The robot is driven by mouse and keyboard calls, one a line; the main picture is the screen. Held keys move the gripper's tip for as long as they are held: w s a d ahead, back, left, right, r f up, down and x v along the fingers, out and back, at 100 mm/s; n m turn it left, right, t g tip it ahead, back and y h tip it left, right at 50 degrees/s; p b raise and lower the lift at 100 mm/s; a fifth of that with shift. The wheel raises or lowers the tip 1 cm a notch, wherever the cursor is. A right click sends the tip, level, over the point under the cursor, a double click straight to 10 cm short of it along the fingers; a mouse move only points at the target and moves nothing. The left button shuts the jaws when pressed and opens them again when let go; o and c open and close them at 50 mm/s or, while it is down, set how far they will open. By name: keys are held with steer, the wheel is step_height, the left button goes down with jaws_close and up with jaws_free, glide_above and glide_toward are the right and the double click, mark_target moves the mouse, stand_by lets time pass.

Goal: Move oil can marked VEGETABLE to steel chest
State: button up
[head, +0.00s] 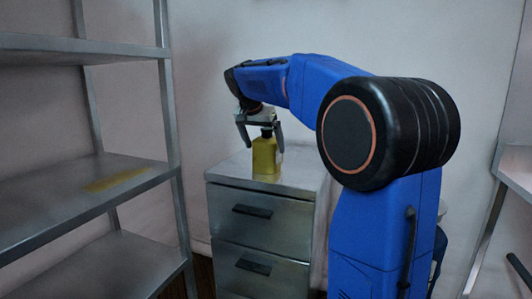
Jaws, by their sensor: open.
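A yellow-green oil can (265,158) with a dark cap stands upright on top of the steel chest (219,171). No marking on the can can be read from here. The chest is grey metal with black-handled drawers. My gripper (259,144) points down over the can, its fingers open on either side of the can's upper part. I cannot tell whether a finger touches the can. My arm hides part of the wall behind and the area to the right of the chest.
A steel shelf rack (60,205) stands on the left, with a yellowish patch (117,180) on its middle shelf and no objects visible on it. Another metal shelf (517,165) shows at the right edge. The chest top around the can looks clear.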

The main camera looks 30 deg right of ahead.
steer(key=v, duration=0.7)
steer(key=shift+s+a+f, duration=0.15)
steer(key=shift+s, duration=0.25)
steer(key=s+a+f+n+y, duration=0.2)
steer(key=s+a+f+n, duration=0.3)
steer(key=s+f, duration=1)
steer(key=s+a+f+n+t+y, duration=0.1)
steer(key=s+a+f+n+y, duration=0.2)
steer(key=s+f, duration=1.2)
steer(key=s+a+n, duration=0.3)
steer(key=s+a, duration=0.2)
steer(key=shift+s+a+f+t, duration=0.2)
steer(key=shift+s+f+t, duration=0.05)
steer(key=shift+s+t, duration=0.1)
